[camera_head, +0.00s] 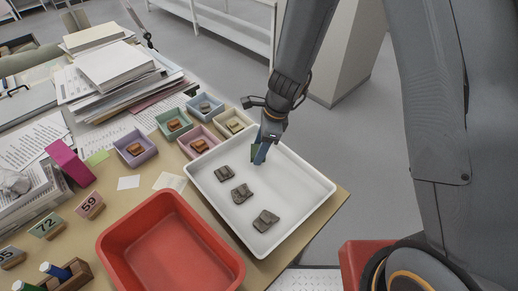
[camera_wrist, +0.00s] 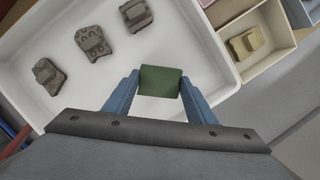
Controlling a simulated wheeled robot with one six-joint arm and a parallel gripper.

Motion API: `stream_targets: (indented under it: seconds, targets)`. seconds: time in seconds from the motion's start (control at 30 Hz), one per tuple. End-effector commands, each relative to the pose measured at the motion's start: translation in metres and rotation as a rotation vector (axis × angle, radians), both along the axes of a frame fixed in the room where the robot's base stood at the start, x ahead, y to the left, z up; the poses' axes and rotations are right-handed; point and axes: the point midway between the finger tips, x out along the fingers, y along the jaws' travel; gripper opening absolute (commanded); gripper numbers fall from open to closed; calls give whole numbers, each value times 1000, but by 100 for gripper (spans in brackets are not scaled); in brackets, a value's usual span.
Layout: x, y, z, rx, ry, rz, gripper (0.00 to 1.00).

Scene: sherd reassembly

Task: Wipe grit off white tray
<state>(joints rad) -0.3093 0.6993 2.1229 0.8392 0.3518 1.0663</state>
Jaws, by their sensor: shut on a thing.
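The white tray (camera_head: 293,197) lies on the table's right side. Three dark grey sherds lie in it, one near the back (camera_head: 225,173), one in the middle (camera_head: 241,194) and one near the front (camera_head: 266,220). They also show in the upper left of the wrist view (camera_wrist: 93,43). My gripper (camera_head: 260,152) is over the tray's back part. In the wrist view its blue fingers (camera_wrist: 160,88) are shut on a dark green block (camera_wrist: 160,80). I cannot tell whether the block touches the tray floor. No grit can be made out.
Small coloured boxes holding sherds, such as a purple one (camera_head: 135,148) and a cream one (camera_head: 233,123), stand behind and left of the tray. An empty red bin (camera_head: 170,245) is at its left front.

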Motion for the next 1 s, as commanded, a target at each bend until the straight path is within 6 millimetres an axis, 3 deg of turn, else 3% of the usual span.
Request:
stream_targets:
  seconds: [0.53,1.0]
  targets:
    - [1,-3,45,0,-1,-5,26]
    - [2,-3,48,0,0,-6,26]
